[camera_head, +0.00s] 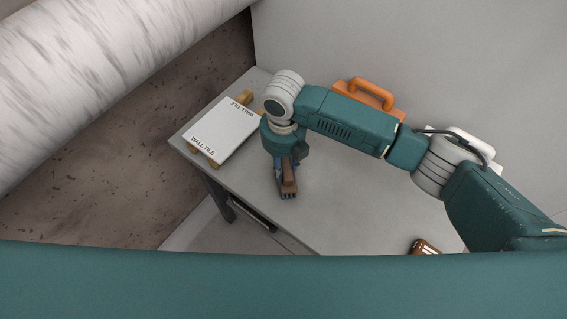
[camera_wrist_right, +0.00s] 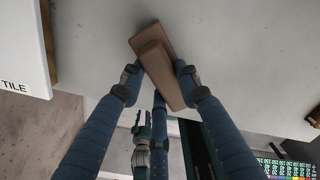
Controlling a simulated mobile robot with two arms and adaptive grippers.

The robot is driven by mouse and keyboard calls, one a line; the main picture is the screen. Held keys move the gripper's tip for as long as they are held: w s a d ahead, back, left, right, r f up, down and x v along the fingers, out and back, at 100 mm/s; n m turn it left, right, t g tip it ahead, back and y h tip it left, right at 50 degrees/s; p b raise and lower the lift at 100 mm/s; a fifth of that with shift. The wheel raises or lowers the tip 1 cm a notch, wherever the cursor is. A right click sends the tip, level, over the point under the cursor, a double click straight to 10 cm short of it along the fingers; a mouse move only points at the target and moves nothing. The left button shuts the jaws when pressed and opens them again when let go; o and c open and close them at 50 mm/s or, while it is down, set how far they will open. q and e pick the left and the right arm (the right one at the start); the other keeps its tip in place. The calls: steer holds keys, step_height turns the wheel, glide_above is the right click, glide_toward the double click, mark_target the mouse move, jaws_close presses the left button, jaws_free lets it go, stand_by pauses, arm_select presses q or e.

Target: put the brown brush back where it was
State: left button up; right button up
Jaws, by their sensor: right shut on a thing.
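The brown brush (camera_head: 288,182) is held by my right gripper (camera_head: 284,172) over the left part of the grey table, near its front edge. In the right wrist view the brown brush (camera_wrist_right: 160,62) lies tilted between the blue fingers of my right gripper (camera_wrist_right: 158,75), which is shut on it. I cannot tell whether the brush touches the tabletop.
A white wall tile slab (camera_head: 222,130) rests on wooden pieces left of the gripper. An orange-handled tool (camera_head: 365,92) stands at the back, and a white object (camera_head: 472,146) is partly behind my arm. A brown object (camera_head: 424,246) lies at the front right. The table (camera_head: 345,195) between is clear.

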steer(key=shift+f, duration=0.15)
steer(key=o, duration=1)
step_height(320, 180, up, 12)
steer(key=b, duration=0.3)
steer(key=shift+r, duration=0.2)
